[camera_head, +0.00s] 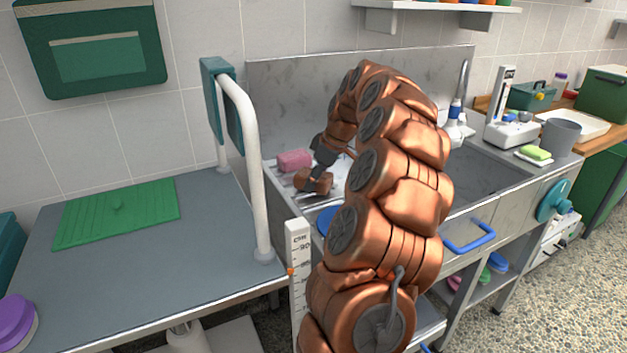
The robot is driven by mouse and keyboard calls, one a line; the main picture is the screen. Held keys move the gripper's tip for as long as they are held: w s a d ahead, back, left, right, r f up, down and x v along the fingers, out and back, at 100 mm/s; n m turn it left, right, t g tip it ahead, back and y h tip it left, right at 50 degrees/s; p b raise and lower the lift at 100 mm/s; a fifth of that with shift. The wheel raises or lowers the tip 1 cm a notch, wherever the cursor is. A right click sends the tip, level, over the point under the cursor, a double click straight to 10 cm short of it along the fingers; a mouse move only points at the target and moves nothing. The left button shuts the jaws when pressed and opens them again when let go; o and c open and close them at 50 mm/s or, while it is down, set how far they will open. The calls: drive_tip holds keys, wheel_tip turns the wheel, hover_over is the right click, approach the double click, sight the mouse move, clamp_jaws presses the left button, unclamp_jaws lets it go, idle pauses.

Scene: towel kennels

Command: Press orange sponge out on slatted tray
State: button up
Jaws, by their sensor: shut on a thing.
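My gripper (322,166) reaches down over the left part of the metal sink unit. It is shut on a brownish-orange block, which I take as the orange sponge (313,182), low over the draining area. The fingertips are small and partly hidden, so I cannot tell whether the sponge touches the surface below. A pink sponge (294,159) lies just behind and left of it. The slatted tray cannot be made out clearly; my arm hides much of that area.
A white rail (257,165) with a teal pad stands left of the sink. The grey table (150,262) holds a green mat (118,212) and is otherwise mostly clear. At right are a green sponge (536,153), a grey cup (561,136) and a white scale (510,128).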

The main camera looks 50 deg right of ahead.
sight(308, 172)
drive_tip(key=shift+f, duration=0.45)
idle(1.4)
drive_tip(key=shift+r+p, duration=0.9)
drive_tip(key=shift+r, duration=2.7)
